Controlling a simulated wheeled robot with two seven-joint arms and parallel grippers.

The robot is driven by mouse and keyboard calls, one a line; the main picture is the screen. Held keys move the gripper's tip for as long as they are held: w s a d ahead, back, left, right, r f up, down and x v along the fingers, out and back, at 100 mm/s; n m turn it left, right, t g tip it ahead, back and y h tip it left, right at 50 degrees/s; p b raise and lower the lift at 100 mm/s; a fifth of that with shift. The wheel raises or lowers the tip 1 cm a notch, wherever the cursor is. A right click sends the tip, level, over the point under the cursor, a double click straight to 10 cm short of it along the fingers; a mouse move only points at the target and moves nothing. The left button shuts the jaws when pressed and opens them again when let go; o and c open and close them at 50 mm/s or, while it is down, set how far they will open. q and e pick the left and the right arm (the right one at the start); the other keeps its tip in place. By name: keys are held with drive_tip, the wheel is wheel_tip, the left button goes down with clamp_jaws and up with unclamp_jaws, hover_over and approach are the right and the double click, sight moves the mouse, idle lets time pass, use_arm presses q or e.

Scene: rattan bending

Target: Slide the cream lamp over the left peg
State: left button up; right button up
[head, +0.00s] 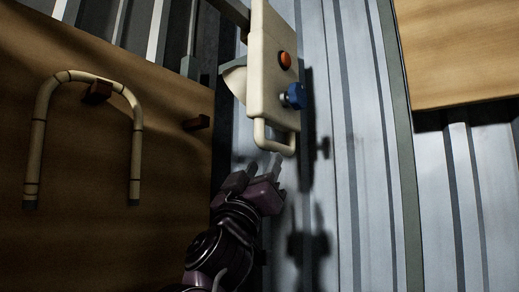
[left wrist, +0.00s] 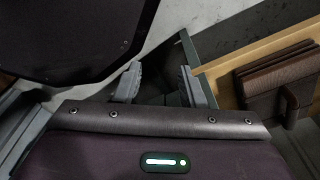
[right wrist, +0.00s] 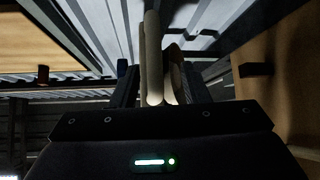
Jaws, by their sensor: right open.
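A cream boxy unit (head: 274,65) with an orange button, a blue knob and a looped handle (head: 275,138) hangs upper middle in the head view; I cannot tell surely that it is the lamp. A cream U-shaped rod (head: 41,125) with dark bands hangs over the left peg (head: 97,91) on the wooden board. A second peg (head: 196,123) on the right is bare. My right gripper (head: 264,165) is open just below the handle. In the right wrist view, the cream handle (right wrist: 154,60) shows between the open fingers. My left gripper (left wrist: 160,82) is open and empty.
The wooden board (head: 75,165) fills the left of the head view. A ribbed metal wall (head: 345,200) stands behind the unit. Another wooden panel (head: 460,50) is at upper right. In the left wrist view, a brown block (left wrist: 275,75) rests on a wooden surface at right.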

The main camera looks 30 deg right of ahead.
sight(276, 150)
drive_tip(key=p+x, duration=0.1)
drive_tip(key=x, duration=0.2)
drive_tip(key=s+p+x, duration=0.1)
drive_tip(key=x, duration=0.1)
drive_tip(key=shift+d+r+p, duration=0.35)
drive_tip(key=shift+d+r, duration=0.05)
drive_tip(key=shift+d, duration=0.05)
drive_tip(key=shift+w+d+r, duration=0.15)
drive_tip(key=shift+w+r, duration=0.05)
drive_tip(key=shift+w, duration=0.1)
drive_tip(key=shift+w+d+r, duration=0.1)
drive_tip(key=shift+w, duration=0.15)
drive_tip(key=shift+d, duration=0.1)
drive_tip(key=c, duration=0.8)
use_arm(q)
drive_tip(key=r, duration=0.1)
drive_tip(key=s+r, duration=0.2)
drive_tip(key=shift+s+d+r, duration=0.15)
drive_tip(key=shift+d+r, duration=0.1)
use_arm(e)
clamp_jaws()
